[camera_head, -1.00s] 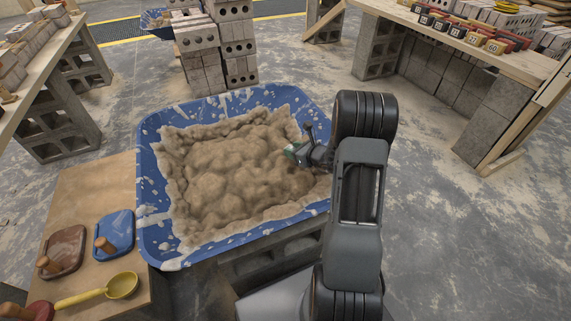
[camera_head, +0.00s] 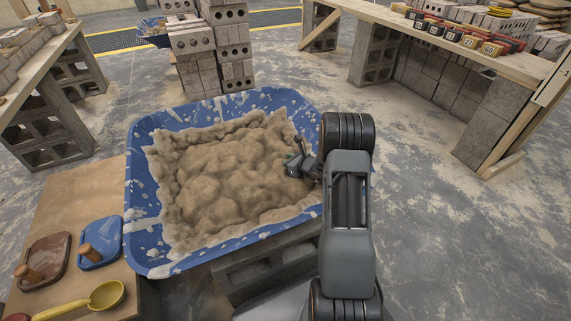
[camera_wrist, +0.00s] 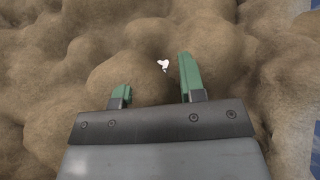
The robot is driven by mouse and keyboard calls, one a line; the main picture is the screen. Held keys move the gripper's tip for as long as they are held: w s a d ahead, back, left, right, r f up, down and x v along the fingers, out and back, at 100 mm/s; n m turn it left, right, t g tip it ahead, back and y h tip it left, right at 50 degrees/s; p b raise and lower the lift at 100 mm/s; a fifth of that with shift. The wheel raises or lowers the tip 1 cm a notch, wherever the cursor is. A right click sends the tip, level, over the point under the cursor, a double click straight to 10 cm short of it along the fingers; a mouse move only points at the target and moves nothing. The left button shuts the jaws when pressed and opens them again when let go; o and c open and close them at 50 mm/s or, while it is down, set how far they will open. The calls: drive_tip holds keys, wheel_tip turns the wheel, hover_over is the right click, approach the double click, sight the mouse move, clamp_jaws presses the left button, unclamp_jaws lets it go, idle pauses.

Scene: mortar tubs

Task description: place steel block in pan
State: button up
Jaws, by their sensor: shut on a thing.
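My gripper (camera_head: 292,163) is at the right side of the blue tub (camera_head: 143,215), down at the sandy mortar (camera_head: 225,170). In the wrist view my gripper (camera_wrist: 155,82) has two green fingertips set apart, the left one partly sunk in the mortar. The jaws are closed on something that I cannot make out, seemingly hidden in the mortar. A small whitish speck (camera_wrist: 163,64) shows on the mortar just beyond the fingertips. I cannot identify a steel block in either view.
Stacked blocks (camera_head: 212,50) stand behind the tub. A wooden bench (camera_head: 480,42) is at the upper right. The floor between is clear.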

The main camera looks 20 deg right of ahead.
drive_tip(key=shift+f, duration=0.1)
drive_tip(key=o, duration=1.1)
